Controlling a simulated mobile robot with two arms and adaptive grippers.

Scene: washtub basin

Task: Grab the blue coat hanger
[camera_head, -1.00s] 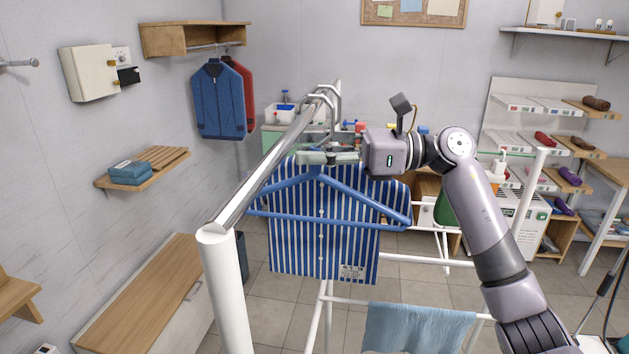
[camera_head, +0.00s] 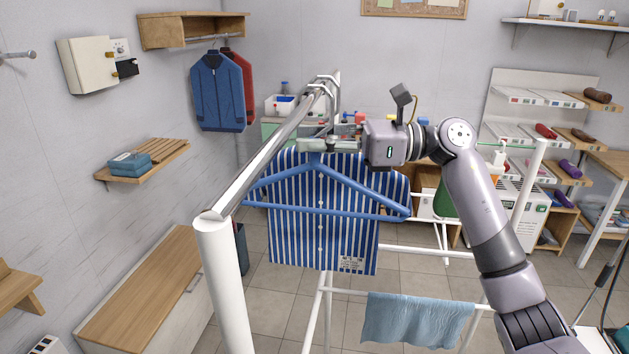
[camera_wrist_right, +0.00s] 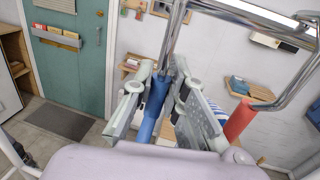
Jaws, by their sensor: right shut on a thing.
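The blue coat hanger (camera_head: 350,187) hangs under the metal rail (camera_head: 275,150), in the middle of the head view. Its arms and lower bar show in front of a blue-and-white striped shirt (camera_head: 322,243). My right gripper (camera_head: 318,146) reaches in from the right and is shut on the upper part of the hanger, just below the rail. In the right wrist view the blue neck (camera_wrist_right: 153,108) stands between my two grey fingers. I cannot tell whether the shirt hangs on this hanger. My left gripper is out of view.
A white post (camera_head: 222,285) holds the rail's near end. Below, a light blue towel (camera_head: 418,318) hangs on a white rack. A blue jacket (camera_head: 218,92) hangs at the left wall. A red piece (camera_wrist_right: 238,122) is close beside the gripper in the wrist view.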

